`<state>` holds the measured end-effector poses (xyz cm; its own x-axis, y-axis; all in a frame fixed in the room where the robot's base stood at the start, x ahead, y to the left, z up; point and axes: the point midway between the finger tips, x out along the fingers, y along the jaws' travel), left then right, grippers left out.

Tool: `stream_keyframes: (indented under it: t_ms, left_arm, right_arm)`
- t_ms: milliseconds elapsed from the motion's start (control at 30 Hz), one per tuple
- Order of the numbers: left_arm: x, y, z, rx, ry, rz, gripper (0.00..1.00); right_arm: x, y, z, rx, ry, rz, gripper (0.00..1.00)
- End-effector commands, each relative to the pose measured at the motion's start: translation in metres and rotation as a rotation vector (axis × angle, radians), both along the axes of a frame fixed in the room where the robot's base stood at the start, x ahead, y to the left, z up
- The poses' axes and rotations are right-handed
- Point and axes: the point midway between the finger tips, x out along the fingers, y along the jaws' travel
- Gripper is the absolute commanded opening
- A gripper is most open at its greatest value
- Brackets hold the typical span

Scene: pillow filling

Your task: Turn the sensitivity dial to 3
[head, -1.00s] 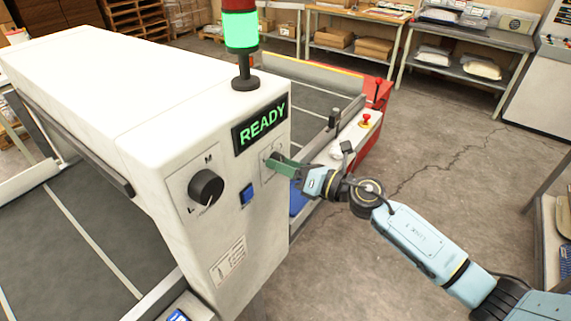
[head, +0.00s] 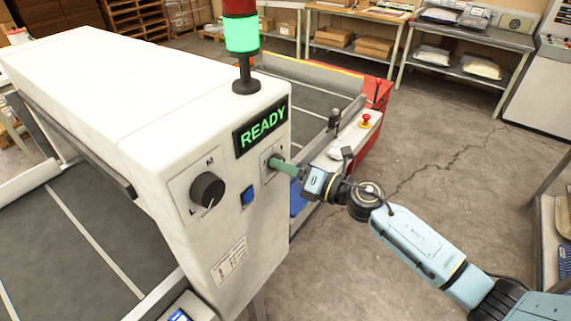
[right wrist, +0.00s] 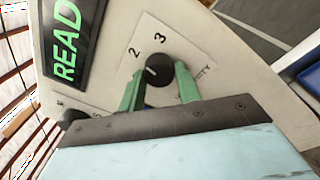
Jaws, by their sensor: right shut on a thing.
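The sensitivity dial is a small black knob (right wrist: 157,68) on a white plate on the machine's front. The right wrist view shows the numerals 2 and 3 beside it and a short pale mark on its face. I cannot tell exactly which numeral the mark points to. My right gripper (right wrist: 160,72) has its green fingers on either side of the knob, shut on it. In the head view the right gripper (head: 273,163) reaches the plate from the right, and its fingers mostly hide the dial. My left gripper is out of view.
The white machine (head: 75,60) carries a READY display (head: 262,125) above the dial. A larger black knob (head: 207,190) with size letters and a blue button (head: 247,196) sit to its left. A red emergency button (head: 366,120) is behind. The floor to the right is open.

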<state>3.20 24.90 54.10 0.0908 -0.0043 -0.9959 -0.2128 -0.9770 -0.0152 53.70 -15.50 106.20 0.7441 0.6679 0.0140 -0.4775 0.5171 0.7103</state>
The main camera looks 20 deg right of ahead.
Motion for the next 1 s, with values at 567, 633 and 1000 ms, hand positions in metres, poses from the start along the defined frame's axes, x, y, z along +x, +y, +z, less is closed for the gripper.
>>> stream_keyframes:
  t_ms: [567,633,1000]
  left_arm:
    - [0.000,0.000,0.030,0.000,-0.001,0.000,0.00]
    - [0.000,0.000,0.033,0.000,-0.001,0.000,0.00]
    - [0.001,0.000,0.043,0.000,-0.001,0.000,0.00]
  right_arm:
    - [-0.001,0.001,0.002,0.423,0.330,0.000,0.11]
    - [-0.001,0.001,0.002,0.468,0.365,0.000,0.11]
    - [-0.001,0.001,0.002,0.633,0.493,-0.001,0.11]
